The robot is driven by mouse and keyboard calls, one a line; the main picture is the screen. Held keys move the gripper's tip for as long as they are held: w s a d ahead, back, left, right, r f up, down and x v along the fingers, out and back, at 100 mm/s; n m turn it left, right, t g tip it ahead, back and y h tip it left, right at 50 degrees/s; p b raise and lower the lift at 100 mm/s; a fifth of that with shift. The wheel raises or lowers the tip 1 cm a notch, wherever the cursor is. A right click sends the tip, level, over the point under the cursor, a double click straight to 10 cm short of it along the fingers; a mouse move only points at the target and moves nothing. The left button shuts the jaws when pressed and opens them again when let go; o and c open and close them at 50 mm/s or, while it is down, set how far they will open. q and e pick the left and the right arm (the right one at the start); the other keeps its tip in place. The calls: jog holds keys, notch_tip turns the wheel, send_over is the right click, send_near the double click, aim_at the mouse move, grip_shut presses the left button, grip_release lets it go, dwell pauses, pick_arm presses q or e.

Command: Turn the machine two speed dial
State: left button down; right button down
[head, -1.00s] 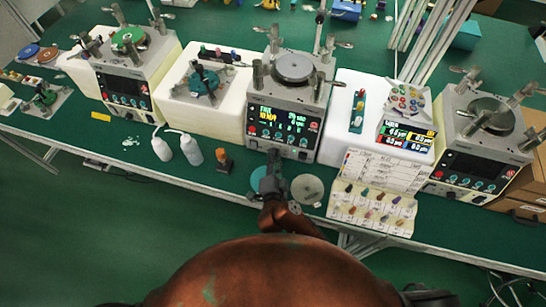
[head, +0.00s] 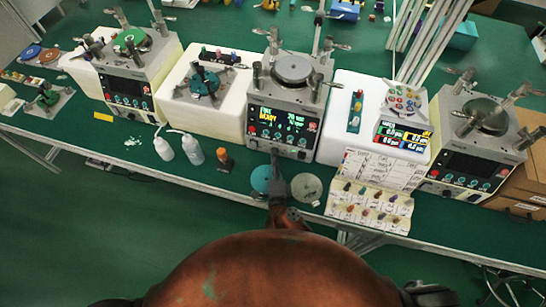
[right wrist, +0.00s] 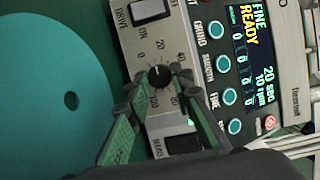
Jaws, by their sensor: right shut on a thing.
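The middle machine (head: 288,97), a grey box with a round plate on top, has its front display lit with "READY". In the right wrist view its display (right wrist: 252,50) shows "FINE READY", "20 sec" and what looks like "10 rpm". Its round black speed dial (right wrist: 159,75) has a white pointer line and a printed scale around it. My right gripper (right wrist: 155,88) is shut on the dial, one finger on each side. In the head view the right gripper (head: 275,154) is at the lower front of this machine, and the dial is hidden. My left gripper is out of view.
A teal disc (head: 261,179) and a grey disc (head: 306,187) lie below the gripper at the table edge. White bottles (head: 192,150) and an orange-topped item (head: 224,160) stand left. A card stand (head: 368,205) is right. Two other machines have dark displays.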

dwell(0.5)
jog(key=c, duration=1.7)
grip_release()
jog(key=s, duration=1.2)
jog(key=shift+d+r, duration=0.1)
jog(key=shift+r, duration=0.1)
